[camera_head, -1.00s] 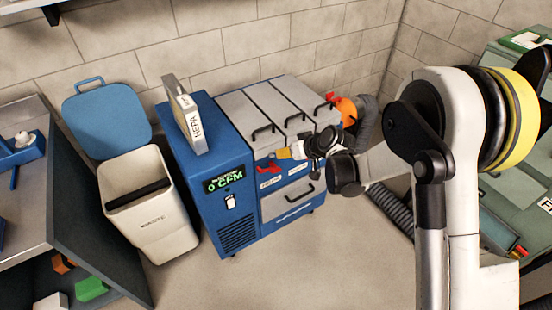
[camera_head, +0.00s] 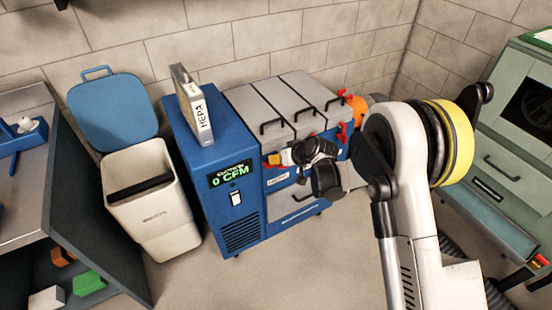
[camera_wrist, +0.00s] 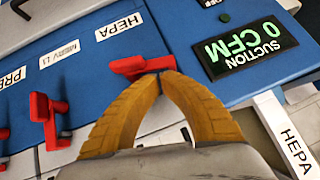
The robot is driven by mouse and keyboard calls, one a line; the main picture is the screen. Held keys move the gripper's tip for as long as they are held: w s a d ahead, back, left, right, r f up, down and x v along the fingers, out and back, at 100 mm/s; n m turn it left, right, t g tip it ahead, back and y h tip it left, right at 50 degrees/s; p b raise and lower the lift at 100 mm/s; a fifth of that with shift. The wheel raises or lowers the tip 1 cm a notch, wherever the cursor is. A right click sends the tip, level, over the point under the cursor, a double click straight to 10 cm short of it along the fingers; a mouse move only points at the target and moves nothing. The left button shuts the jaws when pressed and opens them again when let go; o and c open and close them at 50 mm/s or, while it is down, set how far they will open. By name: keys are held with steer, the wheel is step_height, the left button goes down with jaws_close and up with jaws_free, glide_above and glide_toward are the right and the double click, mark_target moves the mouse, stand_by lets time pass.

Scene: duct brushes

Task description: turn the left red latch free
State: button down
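The left red latch (camera_wrist: 130,66) sits on the blue front of the filter unit (camera_wrist: 75,55), under the HEPA label. In the wrist view its bar lies roughly across the picture. In the head view only a small red part of the latch (camera_head: 273,160) shows beside my fingers. My gripper (camera_wrist: 162,76) has its yellow fingertips together at the right end of the latch and overlaps it in view. I cannot tell whether they touch it. The gripper also shows in the head view (camera_head: 285,157). The middle red latch (camera_wrist: 45,112) stands more upright, left of my fingers.
A suction display (camera_wrist: 250,48) reads 0 CFM beside the latch. A HEPA filter (camera_head: 192,105) stands on the unit. A waste bin (camera_head: 150,215) stands left of the unit, and a green cabinet (camera_head: 505,140) is at right. Floor in front is clear.

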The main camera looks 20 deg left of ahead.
steer(key=shift+s+a+f+n+t+h, duration=0.15)
steer(key=shift+s+f+t+h, duration=0.1)
steer(key=shift+f, duration=0.2)
steer(key=shift+s+a+f+n+t+h, duration=0.15)
steer(key=shift+f+t+h, duration=0.1)
steer(key=shift+f, duration=0.2)
steer(key=shift+r, duration=0.1)
